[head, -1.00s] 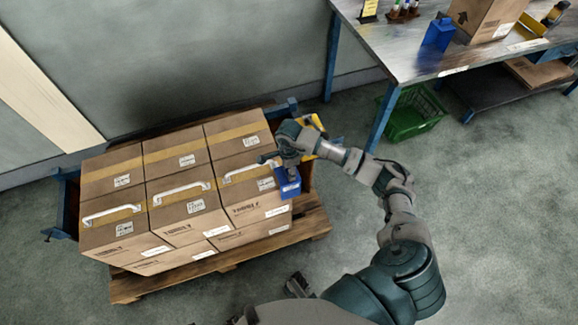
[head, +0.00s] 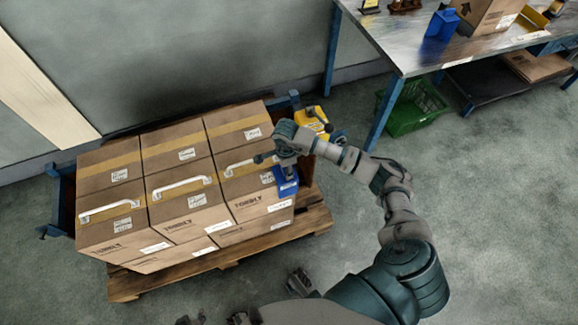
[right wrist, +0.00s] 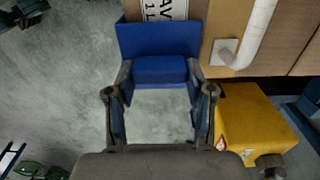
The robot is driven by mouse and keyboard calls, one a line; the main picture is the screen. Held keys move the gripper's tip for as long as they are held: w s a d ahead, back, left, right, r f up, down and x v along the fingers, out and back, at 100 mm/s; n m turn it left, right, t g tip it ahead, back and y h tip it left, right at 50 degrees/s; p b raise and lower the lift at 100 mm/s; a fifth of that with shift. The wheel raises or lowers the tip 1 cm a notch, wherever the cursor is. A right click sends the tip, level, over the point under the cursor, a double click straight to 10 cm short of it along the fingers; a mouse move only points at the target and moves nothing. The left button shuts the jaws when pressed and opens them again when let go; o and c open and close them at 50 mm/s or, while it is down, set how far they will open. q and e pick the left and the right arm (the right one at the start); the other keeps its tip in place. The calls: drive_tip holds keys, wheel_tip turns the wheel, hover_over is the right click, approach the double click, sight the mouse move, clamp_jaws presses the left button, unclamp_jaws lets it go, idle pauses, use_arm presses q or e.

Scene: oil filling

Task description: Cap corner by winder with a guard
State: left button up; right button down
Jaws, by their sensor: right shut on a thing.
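Taped brown cartons (head: 180,209) stand in a block on a wooden pallet (head: 262,247). My right gripper (head: 288,176) is shut on a blue corner guard (head: 286,187), at the near right corner of the carton block. In the right wrist view the guard (right wrist: 158,42) sits between the two fingertips (right wrist: 160,88) and overlaps the carton edge; I cannot tell whether it touches. The yellow winder (head: 312,118) stands behind my right wrist, partly hidden; it also shows in the right wrist view (right wrist: 248,128). My left gripper (head: 299,281) is low in the head view, away from the cartons, its jaws unclear.
A workbench (head: 405,45) at the upper right holds another blue guard (head: 442,25) and a carton (head: 488,14). A green crate (head: 412,108) sits under it. The floor right of the pallet is clear.

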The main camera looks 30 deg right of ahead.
drive_tip(key=shift+a+r, duration=0.1)
drive_tip(key=shift+a, duration=0.2)
drive_tip(key=shift+d, duration=0.3)
drive_tip(key=c, duration=0.6)
unclamp_jaws()
drive_tip(key=shift+d, duration=0.25)
drive_tip(key=shift+o, duration=1.3)
drive_tip(key=shift+d+f, duration=0.2)
drive_tip(key=shift+f, duration=0.05)
drive_tip(key=shift+a+r, duration=0.3)
drive_tip(key=shift+a, duration=0.15)
use_arm(q)
drive_tip(key=shift+w, duration=0.15)
use_arm(e)
wheel_tip(320, 180, up, 12)
drive_tip(key=shift+d+f, duration=0.15)
drive_tip(key=shift+f, duration=0.1)
use_arm(q)
drive_tip(key=shift+d, duration=0.15)
use_arm(e)
drive_tip(key=shift+d, duration=0.1)
